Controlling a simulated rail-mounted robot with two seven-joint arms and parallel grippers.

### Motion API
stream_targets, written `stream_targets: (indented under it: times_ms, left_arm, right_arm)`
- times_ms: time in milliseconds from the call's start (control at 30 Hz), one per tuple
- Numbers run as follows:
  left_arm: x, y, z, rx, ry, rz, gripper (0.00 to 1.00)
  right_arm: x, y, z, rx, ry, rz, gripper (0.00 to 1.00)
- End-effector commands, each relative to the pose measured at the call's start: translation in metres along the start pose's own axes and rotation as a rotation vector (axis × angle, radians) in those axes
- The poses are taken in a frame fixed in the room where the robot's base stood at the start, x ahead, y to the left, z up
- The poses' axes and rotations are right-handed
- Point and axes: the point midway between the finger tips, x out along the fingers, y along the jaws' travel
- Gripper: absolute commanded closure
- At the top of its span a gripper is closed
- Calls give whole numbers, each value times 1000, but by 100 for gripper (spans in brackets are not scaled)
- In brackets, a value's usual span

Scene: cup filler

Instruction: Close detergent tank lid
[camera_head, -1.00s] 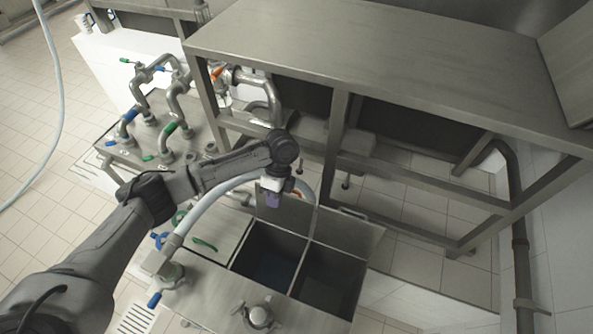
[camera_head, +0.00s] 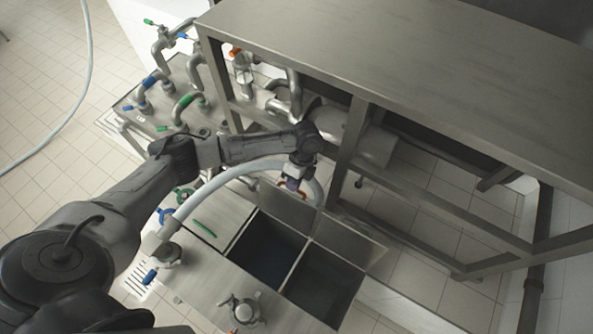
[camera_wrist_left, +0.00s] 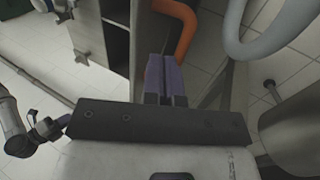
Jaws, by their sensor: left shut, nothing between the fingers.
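The tank has two open compartments side by side, the left one (camera_head: 266,252) and the right one (camera_head: 318,288), both dark inside. Each has a raised metal lid: the left lid (camera_head: 286,210) and the right lid (camera_head: 347,243) lean up from the back edge. Which one is the detergent tank I cannot tell. My left gripper (camera_head: 293,184) is shut and empty, at the upper edge of the left lid on its far side; contact cannot be told. In the left wrist view its purple fingers (camera_wrist_left: 165,82) are together.
A pale hose (camera_head: 232,172) arches close by my left gripper. A steel frame table (camera_head: 400,80) stands behind the tank. Pipes with coloured valves (camera_head: 165,95) stand at the left.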

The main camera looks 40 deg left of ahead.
Motion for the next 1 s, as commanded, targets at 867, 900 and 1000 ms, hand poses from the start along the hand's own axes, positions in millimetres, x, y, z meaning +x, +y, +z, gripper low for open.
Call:
stream_targets:
  times_ms: [867, 900, 1000]
  left_arm:
    - [27, 1, -2, 4, -2, -16, 100]
    - [26, 1, -3, 6, -3, -26, 100]
    - [24, 0, -6, 11, -5, -52, 100]
  right_arm:
    - [-8, -2, -6, 8, 8, -6, 100]
    - [-9, -2, -7, 8, 9, -5, 100]
    - [-12, -1, -8, 6, 10, -3, 100]
